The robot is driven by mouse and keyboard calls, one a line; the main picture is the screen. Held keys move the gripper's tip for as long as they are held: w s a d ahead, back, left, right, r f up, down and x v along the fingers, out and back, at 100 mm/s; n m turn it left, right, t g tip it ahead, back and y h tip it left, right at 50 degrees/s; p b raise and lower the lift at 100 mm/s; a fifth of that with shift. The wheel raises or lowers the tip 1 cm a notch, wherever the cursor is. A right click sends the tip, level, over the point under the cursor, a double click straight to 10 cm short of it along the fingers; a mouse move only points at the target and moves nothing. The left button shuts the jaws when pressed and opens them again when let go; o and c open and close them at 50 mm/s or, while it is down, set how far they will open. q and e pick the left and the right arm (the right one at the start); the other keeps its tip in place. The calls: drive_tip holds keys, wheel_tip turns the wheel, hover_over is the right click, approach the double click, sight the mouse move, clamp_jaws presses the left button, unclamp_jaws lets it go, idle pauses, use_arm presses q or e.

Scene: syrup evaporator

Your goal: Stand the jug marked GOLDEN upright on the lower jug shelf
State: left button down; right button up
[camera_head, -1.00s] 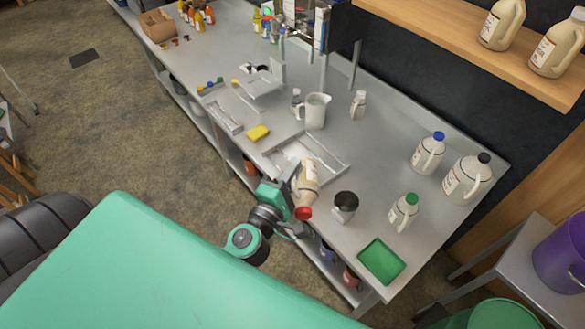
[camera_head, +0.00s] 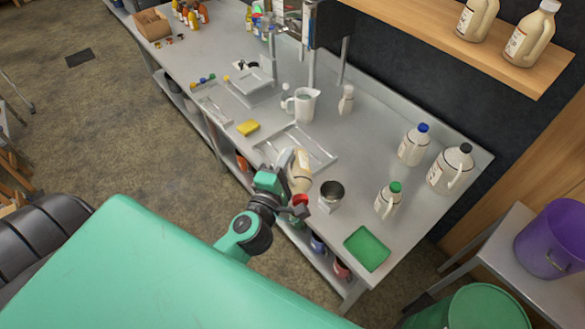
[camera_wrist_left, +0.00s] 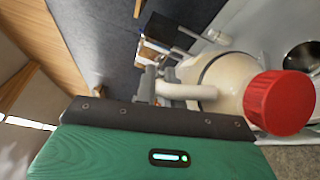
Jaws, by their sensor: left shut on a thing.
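My left gripper (camera_head: 283,192) is shut on a cream jug with a red cap (camera_head: 301,174) at the near edge of the steel bench. The jug is tipped over, cap towards me. In the left wrist view the jug (camera_wrist_left: 226,80) shows its red cap at the right and its handle by the jaws. I cannot read its label, so I cannot tell if it says GOLDEN. A wooden shelf (camera_head: 440,36) at the upper right bears two cream jugs (camera_head: 530,38); whether it is the lower one does not show. My right gripper is not in view.
On the steel bench (camera_head: 370,190) stand jugs with blue (camera_head: 413,147), black (camera_head: 450,170) and green (camera_head: 388,202) caps. A metal cup (camera_head: 331,196) stands close right of the held jug. A green tray (camera_head: 367,249) lies at the near corner. A white pitcher (camera_head: 303,105) stands farther back.

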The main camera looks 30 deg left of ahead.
use_arm(q)
drive_tip(key=w+a+r+n+g+y+p, duration=0.15)
drive_tip(key=w+a+n+g, duration=0.25)
drive_tip(key=a+n+g, duration=0.4)
drive_tip(key=w+a+r+n+g+y+p, duration=0.1)
drive_tip(key=w+a+r+n+g+y, duration=0.3)
drive_tip(key=a+n, duration=0.55)
drive_tip(key=w+a+r+n+g+y+p, duration=0.1)
drive_tip(key=w+a+r+n+g, duration=0.1)
drive_tip(key=w+a+n+g, duration=0.5)
drive_tip(key=w+d+r+n+g+h+p, duration=0.1)
drive_tip(key=w+d+r+n+h+p, duration=0.2)
drive_tip(key=d+n, duration=0.5)
drive_tip(key=shift+n, duration=1.65)
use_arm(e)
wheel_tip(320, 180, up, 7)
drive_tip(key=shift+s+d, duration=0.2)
